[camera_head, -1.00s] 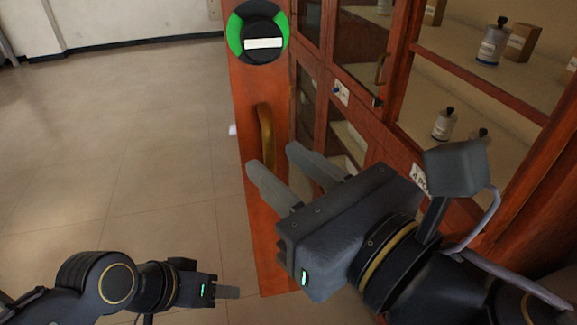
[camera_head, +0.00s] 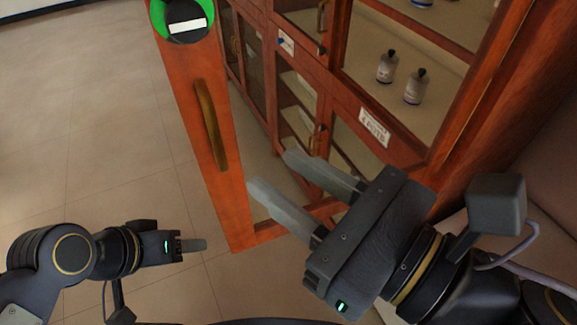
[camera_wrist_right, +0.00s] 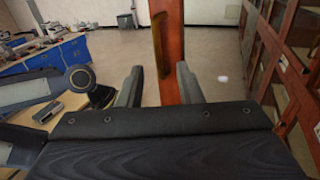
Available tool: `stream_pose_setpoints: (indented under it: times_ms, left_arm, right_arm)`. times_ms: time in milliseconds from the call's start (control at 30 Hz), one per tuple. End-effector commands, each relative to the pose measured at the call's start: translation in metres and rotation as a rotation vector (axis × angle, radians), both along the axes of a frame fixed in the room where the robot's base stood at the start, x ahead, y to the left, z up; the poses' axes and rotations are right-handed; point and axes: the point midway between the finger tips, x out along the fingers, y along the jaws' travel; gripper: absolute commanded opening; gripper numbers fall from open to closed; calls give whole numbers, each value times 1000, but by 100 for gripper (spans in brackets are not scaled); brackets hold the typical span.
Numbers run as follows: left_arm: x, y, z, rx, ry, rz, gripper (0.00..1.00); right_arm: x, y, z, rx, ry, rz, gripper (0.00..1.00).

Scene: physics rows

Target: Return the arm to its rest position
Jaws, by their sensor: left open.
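My right gripper (camera_head: 268,172) is open and empty in the head view, its two fingers pointing up and left toward an open wooden cabinet door (camera_head: 187,110). The door's curved brass handle (camera_head: 211,125) stands left of the fingertips, with a gap between. In the right wrist view, the door (camera_wrist_right: 174,40) rises between the two open fingers (camera_wrist_right: 160,78), beyond them. My left gripper (camera_head: 195,245) is at the lower left of the head view, seen side-on, open and empty, pointing right over the floor.
The wooden cabinet with glass doors fills the right; bottles (camera_head: 387,67) stand on its shelf. Floor (camera_head: 90,130) is clear at left. Blue benches (camera_wrist_right: 70,58) show in the wrist view.

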Motion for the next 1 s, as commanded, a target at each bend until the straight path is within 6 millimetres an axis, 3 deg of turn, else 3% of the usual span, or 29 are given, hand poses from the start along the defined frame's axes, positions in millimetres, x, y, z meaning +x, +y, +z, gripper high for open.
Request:
stream_pose_setpoints:
  times_ms: [267, 367, 467, 600, 667, 800, 900, 933, 1000]
  left_arm:
    - [0, 0, 0, 0, 0, 0, 51]
    - [0, 0, -1, 0, 0, 0, 51]
    - [0, 0, -2, 0, 0, 0, 51]
    - [0, 0, -5, 0, 0, 0, 51]
    - [0, 0, -7, 0, 0, 0, 51]
    - [0, 0, -9, 0, 0, 0, 51]
    - [0, 0, -11, 0, 0, 0, 51]
    - [0, 0, -11, 0, 0, 0, 51]
    - [0, 0, -12, 0, 0, 0, 51]
  right_arm:
    - [2, -1, -1, 7, 14, -7, 33]
    - [19, -12, -11, 60, 135, -71, 33]
    - [52, -40, -37, 216, 420, -226, 33]
    - [96, -108, -102, 664, 996, -593, 33]
    - [103, -138, -134, 923, 1234, -772, 33]
    - [90, -192, -200, 1625, 1664, -1163, 33]
    - [70, -211, -233, 2141, 1834, -1379, 33]
    - [65, -214, -240, -2099, -1713, 1313, 33]
    - [53, -217, -252, -1995, -1470, 1174, 33]
